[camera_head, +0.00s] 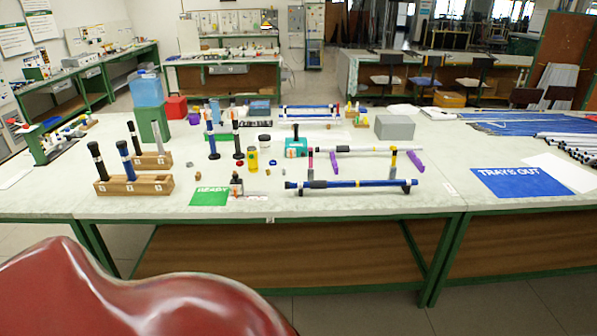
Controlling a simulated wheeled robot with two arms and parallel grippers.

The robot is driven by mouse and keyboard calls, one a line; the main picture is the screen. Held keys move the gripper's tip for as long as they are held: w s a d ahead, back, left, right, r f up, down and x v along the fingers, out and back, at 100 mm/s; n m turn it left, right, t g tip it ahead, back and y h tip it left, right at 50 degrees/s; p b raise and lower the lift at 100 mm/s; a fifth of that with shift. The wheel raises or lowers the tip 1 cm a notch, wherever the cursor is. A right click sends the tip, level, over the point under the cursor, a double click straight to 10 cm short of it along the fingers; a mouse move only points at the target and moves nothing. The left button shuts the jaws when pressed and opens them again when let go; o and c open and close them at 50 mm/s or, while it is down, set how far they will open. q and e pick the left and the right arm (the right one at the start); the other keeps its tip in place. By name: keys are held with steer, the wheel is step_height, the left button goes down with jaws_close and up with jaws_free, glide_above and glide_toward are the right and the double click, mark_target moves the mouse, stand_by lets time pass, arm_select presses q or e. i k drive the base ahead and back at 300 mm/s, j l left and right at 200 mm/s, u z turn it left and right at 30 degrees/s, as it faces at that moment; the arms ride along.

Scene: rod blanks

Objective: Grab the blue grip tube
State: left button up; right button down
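Several blue tubes could be the blue grip tube. One blue tube with a dark top (126,162) stands slightly tilted in a wooden block (150,187) at the front left, beside a black tube (98,162). Another slim blue tube (212,142) stands upright on the table, left of centre. A long blue rod (350,184) lies level across a dark stand near the front edge. Which one is the grip tube I cannot tell. Neither of my grippers is in view.
A green card (210,196) lies near the front edge. A blue "TRAYS OUT" mat (522,182) is at the right. A teal box (296,147), a yellow jar (252,160) and a grey box (394,127) stand mid-table.

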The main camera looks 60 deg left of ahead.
mark_target(404, 182)
steer(key=i+u, duration=0.1)
steer(key=u, duration=1.95)
steer(key=i+l+u, duration=0.2)
steer(key=l, duration=0.15)
steer(key=i+l+u, duration=0.25)
steer(key=l+u, duration=0.2)
steer(key=l, duration=0.25)
steer(key=i+l+u, duration=0.1)
steer(key=l+u, duration=0.15)
steer(key=l, duration=0.15)
